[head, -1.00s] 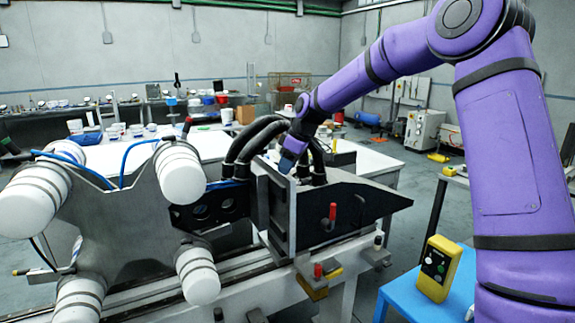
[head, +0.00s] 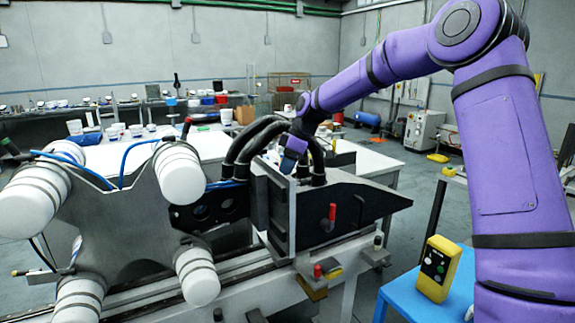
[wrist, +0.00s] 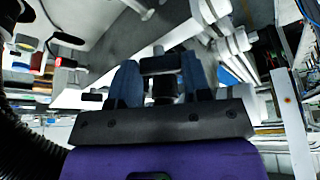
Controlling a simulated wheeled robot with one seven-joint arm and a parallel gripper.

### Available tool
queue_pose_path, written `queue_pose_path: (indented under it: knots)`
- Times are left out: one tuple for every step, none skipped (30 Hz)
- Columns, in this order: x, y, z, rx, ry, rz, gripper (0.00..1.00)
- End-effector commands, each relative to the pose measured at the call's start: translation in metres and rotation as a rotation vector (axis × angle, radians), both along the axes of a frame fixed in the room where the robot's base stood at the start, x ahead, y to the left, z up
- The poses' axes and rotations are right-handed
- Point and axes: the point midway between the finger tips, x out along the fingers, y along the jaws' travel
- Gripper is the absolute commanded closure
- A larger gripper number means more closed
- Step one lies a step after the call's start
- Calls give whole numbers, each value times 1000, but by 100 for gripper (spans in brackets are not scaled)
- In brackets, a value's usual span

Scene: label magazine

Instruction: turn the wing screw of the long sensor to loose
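My gripper (head: 288,160) is at the upper edge of the grey upright plate, beside thick black hoses; its tips are partly hidden in the head view. In the wrist view, the two blue fingers of my gripper (wrist: 160,72) stand apart. A dark bar (wrist: 160,63) and a dark block (wrist: 164,90) show in the gap between them; I cannot tell whether either is touched. I cannot make out the long sensor or its wing screw with certainty in either view.
The grey plate (head: 281,215) and black bracket (head: 350,206) stand close around my gripper. Black hoses (head: 245,150) arch beside it. A machine with white rollers (head: 181,178) is at left. A yellow control box (head: 438,268) sits on a blue stand at right.

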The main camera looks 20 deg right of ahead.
Motion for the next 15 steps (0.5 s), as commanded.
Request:
queue_pose_path:
  knots:
    - [0,-1,0,0,-1,-1,44]
    - [0,-1,0,0,-1,-1,37]
    - [0,0,0,0,-1,-1,32]
    - [0,0,0,0,-1,-1,32]
    - [0,0,0,0,-1,-1,32]
    - [0,0,0,0,0,-1,32]
    - [0,0,0,0,0,-1,32]
    - [0,0,0,0,0,-1,32]
    - [0,0,0,0,0,-1,32]
    - [0,0,0,0,0,-1,32]
    - [0,0,1,0,0,-1,32]
    - [0,-1,2,0,-1,-1,32]
    - [0,-1,4,0,-1,-1,32]
    - [-1,-2,6,0,-1,-1,32]
    - [-1,-4,10,0,-1,-1,32]
